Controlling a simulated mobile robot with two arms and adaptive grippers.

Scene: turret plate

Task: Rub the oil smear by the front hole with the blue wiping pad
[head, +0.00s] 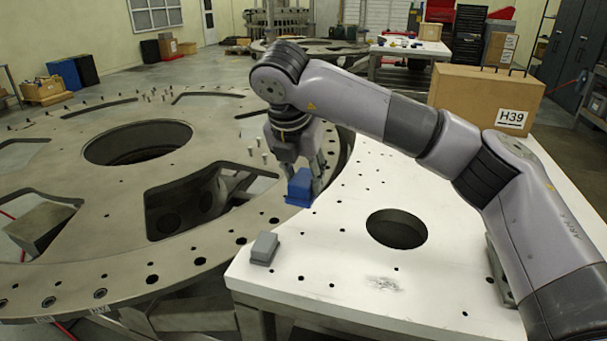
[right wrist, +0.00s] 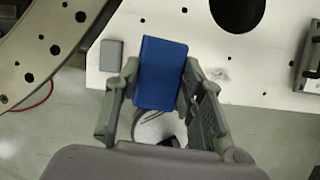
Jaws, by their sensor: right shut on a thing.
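The blue wiping pad (head: 299,187) is held in my right gripper (head: 306,176), above the white table near the ring's edge. In the right wrist view the pad (right wrist: 162,72) sits between the two fingers of the gripper (right wrist: 158,88), which are shut on it. The oil smear (head: 384,283) is a faint dark patch on the white top (head: 330,258), in front of the large round hole (head: 396,228). The smear (right wrist: 220,74) lies right of the pad in the right wrist view. The pad is apart from the smear. My left gripper is not in view.
A grey block (head: 264,248) lies on the white top's left corner. The large turret ring (head: 100,235) fills the left, with openings and upright pins. A cardboard box (head: 487,97) marked H39 stands at the back. The top around the smear is clear.

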